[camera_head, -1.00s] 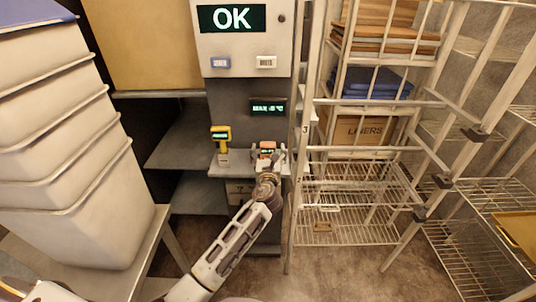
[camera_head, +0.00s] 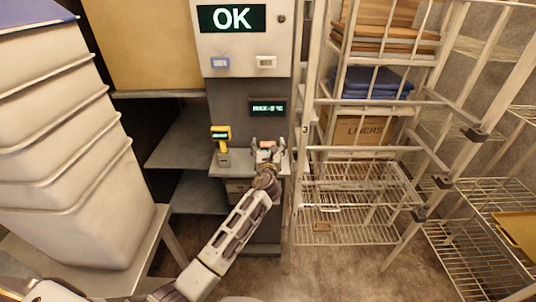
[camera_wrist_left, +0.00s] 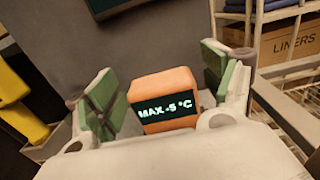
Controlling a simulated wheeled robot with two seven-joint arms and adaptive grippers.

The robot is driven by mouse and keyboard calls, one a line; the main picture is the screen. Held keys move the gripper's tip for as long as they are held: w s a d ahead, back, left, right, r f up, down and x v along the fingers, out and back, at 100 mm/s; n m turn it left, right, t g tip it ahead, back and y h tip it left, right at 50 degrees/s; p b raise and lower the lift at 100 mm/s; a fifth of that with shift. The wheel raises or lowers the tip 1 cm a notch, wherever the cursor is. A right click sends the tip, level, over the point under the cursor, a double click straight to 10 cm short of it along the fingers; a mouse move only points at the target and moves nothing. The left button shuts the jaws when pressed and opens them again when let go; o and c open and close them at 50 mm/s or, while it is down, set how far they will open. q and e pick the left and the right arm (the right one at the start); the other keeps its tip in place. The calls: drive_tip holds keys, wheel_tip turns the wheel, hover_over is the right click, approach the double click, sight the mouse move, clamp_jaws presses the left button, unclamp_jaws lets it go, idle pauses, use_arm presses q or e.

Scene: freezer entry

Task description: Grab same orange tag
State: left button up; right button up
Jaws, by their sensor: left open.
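An orange tag (camera_wrist_left: 163,84) with a dark screen reading "MAX -5 °C" sits between the fingers of my left gripper (camera_wrist_left: 162,72) in the left wrist view. The green-padded fingers are open, one on each side, with gaps between the pads and the tag. The tag's lower part is hidden by my gripper body. In the head view the left gripper (camera_head: 268,146) is over the small grey shelf (camera_head: 229,171), and only a little of the orange tag shows between its fingers. My right gripper is not in view.
A yellow handheld device (camera_head: 221,133) stands on the shelf left of my gripper. Above are a dark "MAX -5 °C" sign (camera_head: 267,107) and an "OK" panel (camera_head: 232,18). A wire rack (camera_head: 347,152) stands close on the right. Stacked white bins (camera_head: 75,170) fill the left.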

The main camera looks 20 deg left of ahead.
use_arm(q)
drive_tip(key=c, duration=1.1)
drive_tip(key=shift+r, duration=0.15)
drive_tip(key=shift+c, duration=0.2)
drive_tip(key=shift+r, duration=0.5)
wheel_tip(320, 180, up, 8)
drive_tip(key=shift+f+p, duration=0.1)
drive_tip(key=shift+p, duration=0.65)
drive_tip(key=shift+r, duration=0.4)
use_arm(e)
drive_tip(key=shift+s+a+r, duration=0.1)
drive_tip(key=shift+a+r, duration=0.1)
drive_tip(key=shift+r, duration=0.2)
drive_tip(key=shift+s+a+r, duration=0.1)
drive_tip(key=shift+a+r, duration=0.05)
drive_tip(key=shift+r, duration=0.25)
